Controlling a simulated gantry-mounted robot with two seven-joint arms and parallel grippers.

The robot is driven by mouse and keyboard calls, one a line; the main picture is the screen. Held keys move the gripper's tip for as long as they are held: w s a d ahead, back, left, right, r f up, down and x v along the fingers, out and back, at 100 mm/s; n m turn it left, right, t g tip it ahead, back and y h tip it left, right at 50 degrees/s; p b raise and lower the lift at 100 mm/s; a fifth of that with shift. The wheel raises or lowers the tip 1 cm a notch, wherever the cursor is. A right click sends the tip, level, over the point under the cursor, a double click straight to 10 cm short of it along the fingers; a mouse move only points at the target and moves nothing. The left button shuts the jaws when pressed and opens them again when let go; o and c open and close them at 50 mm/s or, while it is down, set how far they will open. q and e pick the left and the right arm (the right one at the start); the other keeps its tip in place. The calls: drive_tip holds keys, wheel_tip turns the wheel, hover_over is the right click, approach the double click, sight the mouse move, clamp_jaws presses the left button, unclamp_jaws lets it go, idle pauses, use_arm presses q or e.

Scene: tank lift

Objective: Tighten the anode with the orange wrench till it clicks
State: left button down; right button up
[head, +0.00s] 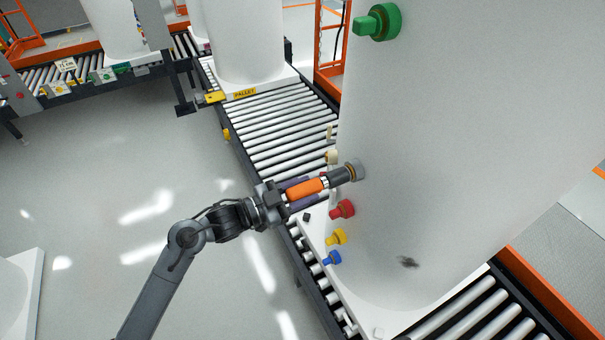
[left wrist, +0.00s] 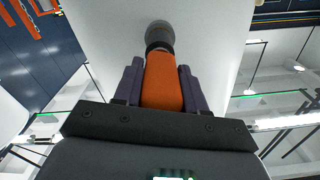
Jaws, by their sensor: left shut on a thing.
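The orange wrench (head: 306,190) is held in my left gripper (head: 303,188), its dark socket end pointing right at the tank. The socket meets the anode fitting (head: 355,169), a grey and brass piece on the side of the white tank (head: 440,150). In the left wrist view the orange wrench body (left wrist: 161,82) sits between the two purple fingers (left wrist: 161,88), and its dark socket (left wrist: 160,35) reaches up to the white tank wall. The anode itself is mostly hidden by the socket. My right gripper does not show.
Below the anode, red (head: 343,209), yellow (head: 337,237) and blue (head: 333,258) fittings stick out of the tank; a green one (head: 378,22) is high up. The tank stands on a roller conveyor (head: 280,125). Another white tank on a pallet (head: 245,92) stands behind.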

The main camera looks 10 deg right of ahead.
use_arm(q)
drive_tip(key=n+p, duration=0.2)
drive_tip(key=n, duration=0.1)
drive_tip(key=n+p, duration=0.2)
drive_tip(key=p, duration=0.1)
drive_tip(key=n+p, duration=0.3)
drive_tip(key=shift+r+n, duration=0.3)
drive_tip(key=shift+r, duration=0.05)
drive_tip(key=shift+f+n+p, duration=0.15)
drive_tip(key=shift+n+p, duration=0.15)
drive_tip(key=shift+n, duration=0.1)
drive_tip(key=shift+f, duration=0.2)
drive_tip(key=shift+r, duration=0.1)
drive_tip(key=shift+d, duration=0.1)
